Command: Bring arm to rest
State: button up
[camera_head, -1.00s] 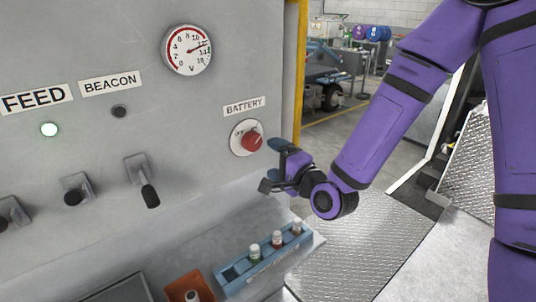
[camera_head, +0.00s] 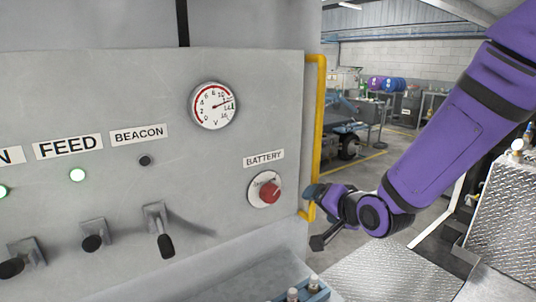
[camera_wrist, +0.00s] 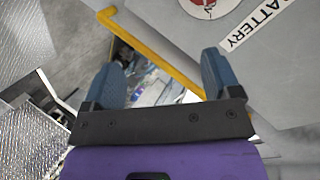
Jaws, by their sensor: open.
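My purple arm reaches in from the right in the head view. My gripper (camera_head: 316,218) is open and empty, to the right of and a little below the red battery knob (camera_head: 271,193), apart from it, near the panel's right edge. In the wrist view my gripper (camera_wrist: 165,80) shows two blue finger pads spread apart with nothing between them. The battery knob's round plate (camera_wrist: 208,4) is cut off at the top of that view, beside the BATTERY label (camera_wrist: 255,22).
A yellow rail (camera_head: 320,130) runs along the panel's right edge, close to my gripper; it crosses the wrist view (camera_wrist: 150,52) beyond the fingers. The grey panel (camera_head: 225,180) carries a dial (camera_head: 214,105) and several levers. A blue rack (camera_head: 305,292) with small bottles stands below.

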jog(key=s+d+r+n+g+h, duration=0.1)
jog(key=s+d+r, duration=0.3)
jog(key=s, duration=0.4)
jog(key=s+d+r+n+g+h, duration=0.2)
jog(key=s+d+r+g, duration=0.1)
jog(key=s+d+r, duration=0.2)
jog(key=s+d+r+n+g+h, duration=0.2)
jog(key=s+d+r, duration=0.3)
jog(key=s+d, duration=0.3)
jog(key=s, duration=0.4)
jog(key=shift+d+h, duration=0.2)
jog(key=shift+h, duration=0.1)
